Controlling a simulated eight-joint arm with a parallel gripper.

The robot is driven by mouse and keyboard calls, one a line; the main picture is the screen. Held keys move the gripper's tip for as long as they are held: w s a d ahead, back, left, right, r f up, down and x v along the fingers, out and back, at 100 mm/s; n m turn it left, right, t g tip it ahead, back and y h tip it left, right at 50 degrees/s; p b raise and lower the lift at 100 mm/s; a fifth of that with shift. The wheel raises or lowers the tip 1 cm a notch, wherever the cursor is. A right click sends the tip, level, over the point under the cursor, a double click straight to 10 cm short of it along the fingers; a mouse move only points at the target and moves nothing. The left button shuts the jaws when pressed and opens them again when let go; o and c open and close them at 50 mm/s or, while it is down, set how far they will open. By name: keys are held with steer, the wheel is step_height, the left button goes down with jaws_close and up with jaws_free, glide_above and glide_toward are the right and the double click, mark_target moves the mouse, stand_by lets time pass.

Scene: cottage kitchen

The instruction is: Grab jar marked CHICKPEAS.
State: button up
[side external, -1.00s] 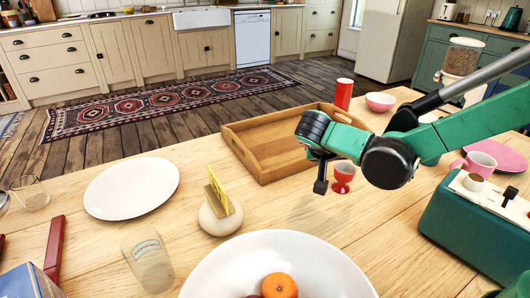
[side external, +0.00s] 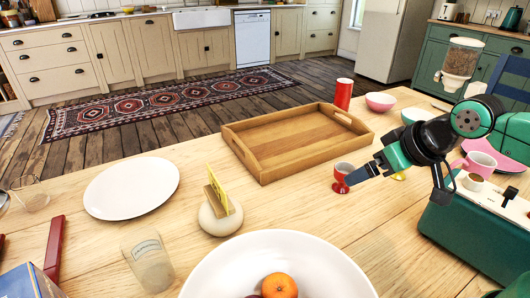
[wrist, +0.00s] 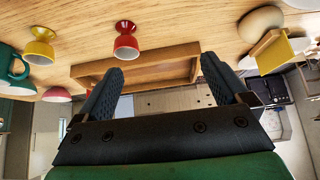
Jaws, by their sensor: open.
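A small clear jar (side external: 148,262) with a pale label stands on the table at the lower left in the side external view. Its label is too small to read, so I cannot tell whether it says CHICKPEAS. It is not seen in the wrist view. My gripper (side external: 362,176) is over the right part of the table, beside the red egg cup (side external: 342,178) and well to the right of the jar. In the wrist view my gripper (wrist: 162,66) has its two fingers apart with nothing held between them.
A wooden tray (side external: 262,176) lies behind. A round holder with a yellow card (side external: 221,217), a white plate (side external: 132,188) and a large bowl with fruit (side external: 325,262) lie between or near. Bare table lies around the jar.

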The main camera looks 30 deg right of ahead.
stand_by(0.4)
steer(key=shift+o, duration=0.5)
steer(key=shift+a, duration=0.1)
steer(key=m+g+y, duration=0.5)
steer(key=m+y, duration=0.8)
steer(key=m, duration=0.7)
glide_toward(125, 252)
steer(key=x, duration=0.7)
steer(key=shift+w+f, duration=0.1)
steer(key=shift+f, duration=0.05)
